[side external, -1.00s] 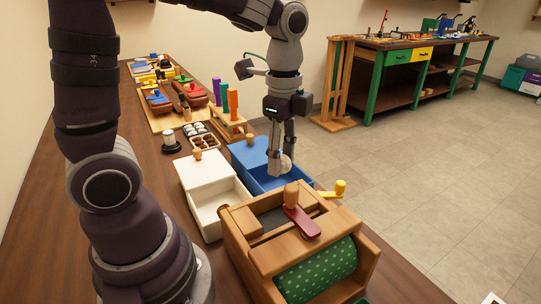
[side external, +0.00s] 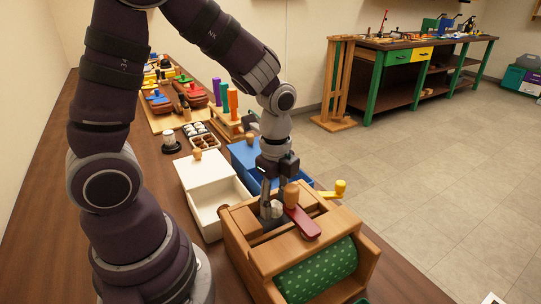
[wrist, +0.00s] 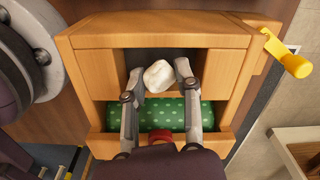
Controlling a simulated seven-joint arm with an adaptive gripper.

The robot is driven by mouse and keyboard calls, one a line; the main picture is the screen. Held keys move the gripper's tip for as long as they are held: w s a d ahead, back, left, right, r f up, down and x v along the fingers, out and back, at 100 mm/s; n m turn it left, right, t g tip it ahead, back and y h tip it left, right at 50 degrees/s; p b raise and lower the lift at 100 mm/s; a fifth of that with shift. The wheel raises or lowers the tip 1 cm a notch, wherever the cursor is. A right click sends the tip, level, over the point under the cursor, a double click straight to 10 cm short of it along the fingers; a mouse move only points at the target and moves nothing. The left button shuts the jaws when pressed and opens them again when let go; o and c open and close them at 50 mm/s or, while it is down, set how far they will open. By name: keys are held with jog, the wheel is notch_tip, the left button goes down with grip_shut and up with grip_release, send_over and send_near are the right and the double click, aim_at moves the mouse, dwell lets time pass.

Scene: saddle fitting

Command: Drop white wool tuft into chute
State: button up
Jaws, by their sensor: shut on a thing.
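The white wool tuft (wrist: 158,76) is between the fingertips of my gripper (wrist: 156,78), which is shut on it. In the side external view my gripper (side external: 271,211) is at the wooden box (side external: 240,235), with the tuft (side external: 275,208) partly hidden by the fingers. The dark chute opening (wrist: 188,56) in the box's top lies under and around the tuft in the wrist view. I cannot tell exactly how high the tuft is above it. A green dotted roller (wrist: 172,116) is in the same box.
A red crank with a wooden knob (side external: 302,222) stands on the box close beside my gripper. A yellow handle (wrist: 289,57) sticks out from its side. A white bin (side external: 211,204) and a blue bin (side external: 247,155) stand behind the box.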

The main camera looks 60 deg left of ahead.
aim_at(275, 201)
jog(key=shift+f, duration=0.3)
jog(key=o, duration=0.6)
jog(key=shift+o, duration=0.2)
jog(key=shift+r, duration=0.1)
notch_tip(275, 201, up, 13)
jog(key=s+n+t, duration=0.1)
jog(key=n+t, duration=0.1)
jog(key=n, duration=0.3)
jog(key=s+n+t, duration=0.1)
jog(key=s+n, duration=0.1)
jog(key=n, duration=0.3)
jog(key=s+n+t, duration=0.1)
jog(key=n+t, duration=0.1)
jog(key=n, duration=0.3)
jog(key=shift+s+t, duration=0.25)
jog(key=shift+t, duration=0.05)
